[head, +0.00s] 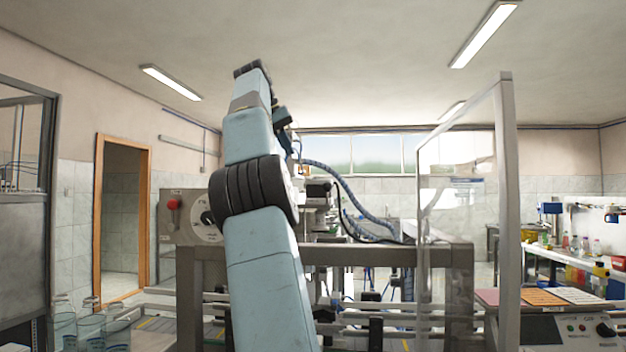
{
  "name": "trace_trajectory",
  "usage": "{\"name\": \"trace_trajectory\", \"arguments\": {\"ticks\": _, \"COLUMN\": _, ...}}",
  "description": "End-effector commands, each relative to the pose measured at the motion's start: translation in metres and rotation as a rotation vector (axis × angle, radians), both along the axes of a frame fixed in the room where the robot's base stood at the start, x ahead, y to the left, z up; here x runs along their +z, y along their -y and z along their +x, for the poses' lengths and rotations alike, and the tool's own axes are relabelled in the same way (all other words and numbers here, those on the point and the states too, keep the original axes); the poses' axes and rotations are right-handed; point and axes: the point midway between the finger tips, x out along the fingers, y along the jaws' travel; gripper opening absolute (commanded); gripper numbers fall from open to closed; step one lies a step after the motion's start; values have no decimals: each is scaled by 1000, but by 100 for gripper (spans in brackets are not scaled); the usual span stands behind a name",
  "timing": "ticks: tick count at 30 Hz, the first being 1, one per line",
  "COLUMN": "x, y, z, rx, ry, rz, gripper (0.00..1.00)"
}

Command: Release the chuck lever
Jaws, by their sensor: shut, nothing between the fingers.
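A red knob (174,203) with a dark stem sits on the front of a grey panel (172,233), left of my arm. It may be the chuck lever, but I cannot tell for sure. A pale round disc (206,228) with a dark centre is beside it, partly covered by my arm. My light-blue arm rises through the middle of the view and bends over at the top. I cannot make out my gripper's fingers; the end of the arm is hidden behind its own links.
A grey machine frame (385,256) crosses the middle, with equipment and a ribbed blue hose (362,205) behind. A clear guard panel in a grey post (507,190) stands right of my arm. A control box (570,332) is at lower right. Clear cylinders (90,328) stand at lower left.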

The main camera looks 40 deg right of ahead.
Motion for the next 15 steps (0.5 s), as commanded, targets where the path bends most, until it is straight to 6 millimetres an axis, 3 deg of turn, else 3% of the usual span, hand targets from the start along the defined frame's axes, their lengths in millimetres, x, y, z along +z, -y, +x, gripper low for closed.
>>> {"name": "trace_trajectory", "arguments": {"ticks": 8, "x": -4, "y": 3, "z": 0, "rx": 0, "ry": 0, "rz": 1, "gripper": 0}}
{"name": "trace_trajectory", "arguments": {"ticks": 15, "x": -22, "y": 14, "z": 0, "rx": 3, "ry": -1, "rz": 3, "gripper": 0}}
